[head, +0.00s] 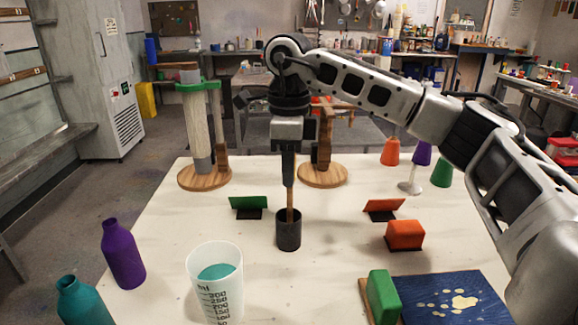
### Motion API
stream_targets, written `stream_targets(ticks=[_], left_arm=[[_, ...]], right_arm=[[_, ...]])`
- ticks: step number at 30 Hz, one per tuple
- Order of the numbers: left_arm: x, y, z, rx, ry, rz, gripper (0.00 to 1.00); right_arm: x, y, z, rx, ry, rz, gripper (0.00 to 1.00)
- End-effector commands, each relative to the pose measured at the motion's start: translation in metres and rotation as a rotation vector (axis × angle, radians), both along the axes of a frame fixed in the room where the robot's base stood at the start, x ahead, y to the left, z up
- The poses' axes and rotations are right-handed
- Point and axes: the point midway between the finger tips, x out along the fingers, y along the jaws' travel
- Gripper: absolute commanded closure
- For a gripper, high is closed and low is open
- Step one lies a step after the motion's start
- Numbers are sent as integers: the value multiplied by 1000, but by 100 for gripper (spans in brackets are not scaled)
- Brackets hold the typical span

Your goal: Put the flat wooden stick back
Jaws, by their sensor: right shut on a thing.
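The flat wooden stick (290,204) is upright, with its lower end inside a small dark cup (288,236) near the middle of the table. My right gripper (289,182) points straight down above the cup and is shut on the upper part of the stick. The cup wall hides the stick's lower end, so I cannot tell whether it touches the bottom. My left gripper is not in view.
A measuring beaker (214,285) with teal liquid, a purple bottle (122,255) and a teal bottle (82,302) stand front left. Wooden stands (203,178) are behind. An orange block (405,235), a green block (382,297) and a blue board (480,308) lie right.

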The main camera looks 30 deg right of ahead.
Motion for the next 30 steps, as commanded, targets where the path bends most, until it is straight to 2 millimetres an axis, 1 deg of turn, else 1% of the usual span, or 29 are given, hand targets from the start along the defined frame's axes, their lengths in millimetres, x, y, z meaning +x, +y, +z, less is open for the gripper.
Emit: stream_targets(ticks=[2,3,5,6,13,17,20,26,27,30], left_arm=[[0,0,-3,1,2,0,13],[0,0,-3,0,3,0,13],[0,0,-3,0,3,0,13],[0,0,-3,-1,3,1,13],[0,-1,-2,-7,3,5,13],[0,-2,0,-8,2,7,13],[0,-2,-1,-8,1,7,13],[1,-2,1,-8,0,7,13],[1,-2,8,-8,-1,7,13],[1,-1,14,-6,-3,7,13]], right_arm=[[0,0,-3,1,1,0,100],[0,0,-3,0,0,0,79],[0,0,-2,0,0,0,62],[0,0,-2,0,0,0,60],[0,0,-2,0,0,0,60],[1,0,5,1,-2,0,60],[1,1,20,2,-4,0,60],[1,1,64,2,-5,0,60],[1,0,77,0,-5,-1,60],[1,0,96,0,-4,0,60]])
